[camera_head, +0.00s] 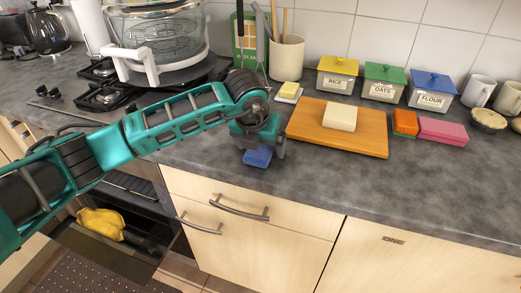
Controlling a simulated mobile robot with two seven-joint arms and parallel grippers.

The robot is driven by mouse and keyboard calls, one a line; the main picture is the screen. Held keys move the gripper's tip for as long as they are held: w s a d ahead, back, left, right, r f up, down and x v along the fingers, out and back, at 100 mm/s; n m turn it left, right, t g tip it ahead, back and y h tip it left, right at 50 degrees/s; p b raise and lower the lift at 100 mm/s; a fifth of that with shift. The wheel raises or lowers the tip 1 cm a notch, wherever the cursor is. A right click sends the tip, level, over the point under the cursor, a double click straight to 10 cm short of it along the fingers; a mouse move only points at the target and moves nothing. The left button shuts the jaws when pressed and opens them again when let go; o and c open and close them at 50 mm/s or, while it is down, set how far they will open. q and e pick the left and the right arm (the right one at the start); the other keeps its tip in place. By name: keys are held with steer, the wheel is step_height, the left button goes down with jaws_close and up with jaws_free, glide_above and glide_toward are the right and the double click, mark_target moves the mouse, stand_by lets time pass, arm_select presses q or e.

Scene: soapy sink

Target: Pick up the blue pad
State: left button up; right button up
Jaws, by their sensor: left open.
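The blue pad (258,157) lies on the grey counter close to its front edge. My left gripper (262,147) reaches in from the left and points down right over the pad. Its jaws are open, with a finger showing at the pad's right side. The gripper hides the top and back of the pad, and I cannot tell whether the fingers touch it. My right gripper is not in view.
A wooden board (345,144) with a pale block (340,116) lies to the right. A butter dish (288,93) stands behind. A pink pad (443,131) and an orange-green sponge (405,122) lie further right. The counter's front right is clear.

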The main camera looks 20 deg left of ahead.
mark_target(260, 148)
arm_select(q)
steer(key=shift+f, duration=0.15)
stand_by(0.4)
steer(key=c, duration=1.1)
step_height(260, 148, up, 20)
steer(key=shift+r, duration=0.2)
steer(key=o, duration=0.4)
steer(key=c, duration=0.3)
steer(key=shift+f, duration=0.1)
